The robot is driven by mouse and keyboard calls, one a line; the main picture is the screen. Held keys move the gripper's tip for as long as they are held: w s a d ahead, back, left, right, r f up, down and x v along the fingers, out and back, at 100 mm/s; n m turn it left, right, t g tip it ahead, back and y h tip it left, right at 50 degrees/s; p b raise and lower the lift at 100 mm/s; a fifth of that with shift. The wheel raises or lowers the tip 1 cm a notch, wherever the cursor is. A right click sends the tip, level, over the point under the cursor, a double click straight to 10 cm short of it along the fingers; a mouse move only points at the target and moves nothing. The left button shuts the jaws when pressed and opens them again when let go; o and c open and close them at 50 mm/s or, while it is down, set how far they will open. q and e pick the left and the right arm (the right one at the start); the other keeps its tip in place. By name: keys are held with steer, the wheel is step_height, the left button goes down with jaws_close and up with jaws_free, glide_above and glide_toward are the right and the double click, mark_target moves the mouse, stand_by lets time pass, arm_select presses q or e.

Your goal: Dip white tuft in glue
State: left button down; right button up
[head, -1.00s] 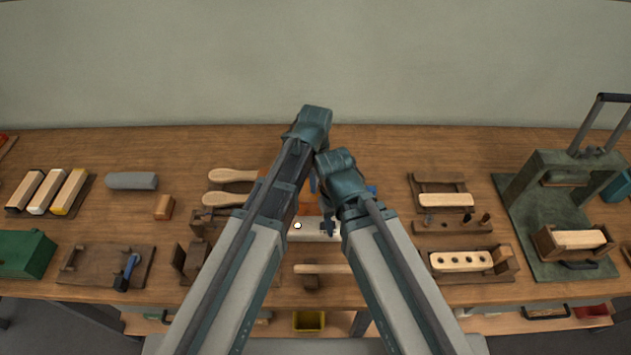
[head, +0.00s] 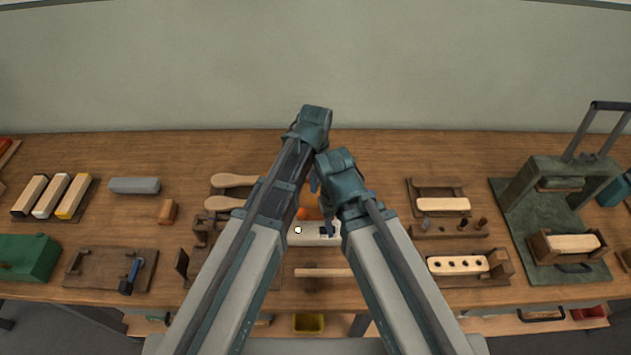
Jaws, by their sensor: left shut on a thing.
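An orange pot-like thing (head: 308,205), perhaps the glue pot, shows between my arms, above a white base (head: 313,240) with a round white knob. My arms cover much of it. My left gripper (head: 314,184) shows only as a small blue part beside the orange thing and is shut; what it holds is hidden. The white tuft and the glue surface cannot be made out. My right gripper (head: 331,222) points down in front of the white base, mostly hidden by its arm, and its jaws cannot be read.
Wooden brush handles (head: 233,181) lie left of my arms. A holed brush block (head: 458,264) and a peg rack (head: 448,229) stand to the right. A green press (head: 560,185) stands far right. The back of the table is clear.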

arm_select(q)
steer(key=shift+r+p, duration=2.25)
steer(key=shift+r, duration=0.3)
